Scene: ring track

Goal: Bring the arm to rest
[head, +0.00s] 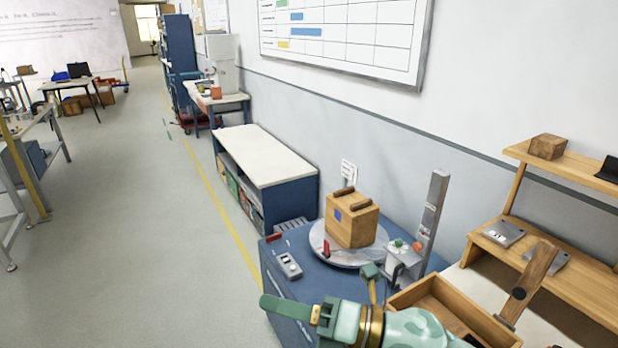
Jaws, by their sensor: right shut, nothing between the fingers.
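My right gripper (288,308) shows at the bottom of the head view, on a mint-green arm that comes in from the lower right. Its fingers point left and are shut with nothing held. It is in front of a blue cabinet (287,298) and hides part of it. Whether it touches the cabinet I cannot tell. My left gripper is not in view.
A wooden box (350,222) with a blue square sits on a round metal plate (320,243) on the cabinet. A grey post (433,210) stands beside it. A wooden tray (483,318) lies right of my gripper. The aisle floor (130,240) at left is clear.

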